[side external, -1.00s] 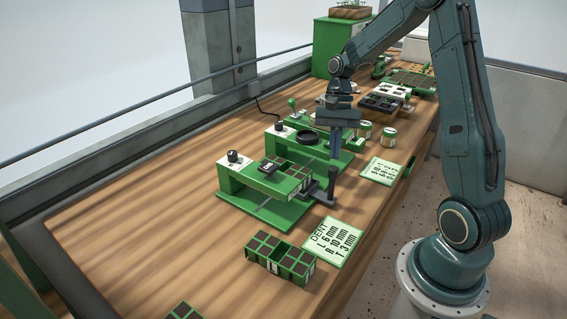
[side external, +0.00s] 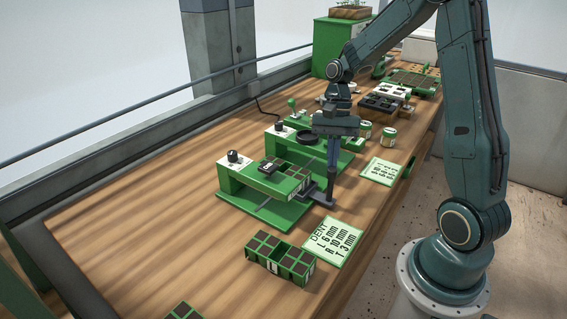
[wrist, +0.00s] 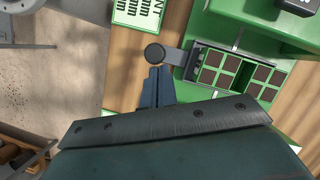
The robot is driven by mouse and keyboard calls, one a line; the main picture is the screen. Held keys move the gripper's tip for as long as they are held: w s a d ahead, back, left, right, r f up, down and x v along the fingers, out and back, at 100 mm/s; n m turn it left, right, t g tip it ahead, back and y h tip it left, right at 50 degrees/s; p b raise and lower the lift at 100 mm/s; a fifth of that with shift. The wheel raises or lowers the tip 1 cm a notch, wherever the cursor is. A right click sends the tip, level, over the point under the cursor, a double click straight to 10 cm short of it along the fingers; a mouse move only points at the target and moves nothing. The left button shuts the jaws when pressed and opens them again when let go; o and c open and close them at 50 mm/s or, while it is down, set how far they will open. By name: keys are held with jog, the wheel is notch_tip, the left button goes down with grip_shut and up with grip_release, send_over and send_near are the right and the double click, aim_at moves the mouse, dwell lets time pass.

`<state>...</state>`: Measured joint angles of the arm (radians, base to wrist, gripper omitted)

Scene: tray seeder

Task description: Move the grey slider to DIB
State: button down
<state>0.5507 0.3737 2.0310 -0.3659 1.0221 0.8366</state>
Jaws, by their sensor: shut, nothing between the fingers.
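My gripper (side external: 331,172) is shut and empty, pointing down beside the handle. In the wrist view my fingertips (wrist: 160,70) are just below the knob; whether they touch it I cannot tell.
A second green seeder (side external: 347,158) stands close behind. A card reading DENT (side external: 332,240) and a small green tray (side external: 250,254) lie in front. The table's left side is clear.

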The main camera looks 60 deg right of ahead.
jog(key=a, duration=1)
jog(key=shift+s, duration=0.1)
jog(key=shift+d, duration=0.1)
jog(key=w+d+r, duration=0.3)
jog(key=d+r, duration=0.4)
jog(key=r, duration=0.2)
jog(key=shift+w+r, duration=0.3)
jog(key=shift+w, duration=0.1)
